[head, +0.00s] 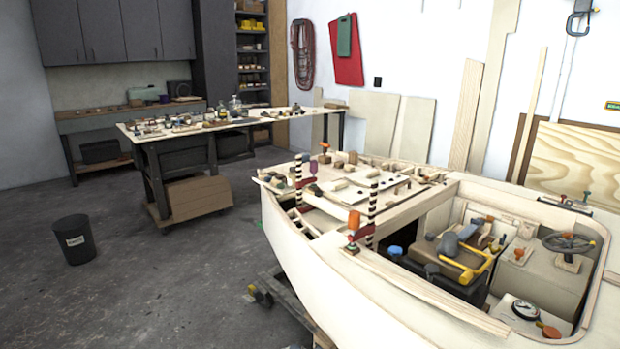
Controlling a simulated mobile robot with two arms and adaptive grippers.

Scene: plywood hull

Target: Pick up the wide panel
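Several flat wooden panels are in view, and I cannot tell which one is the wide panel. A broad pale panel (374,117) leans against the back wall beside a narrower pale panel (414,130). A wide plywood panel (575,160) with strong grain leans against the wall at the far right, its lower part hidden behind the hull. A flat pale board (345,195) lies on the hull's deck with small tools and parts on it. Neither of my grippers is in view.
The plywood hull (310,262) fills the right foreground, with an open cockpit holding tools. A cluttered workbench (140,128) stands behind it. A dark bin (74,240) stands on the floor at left. The floor (165,285) between bin and hull is mostly clear.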

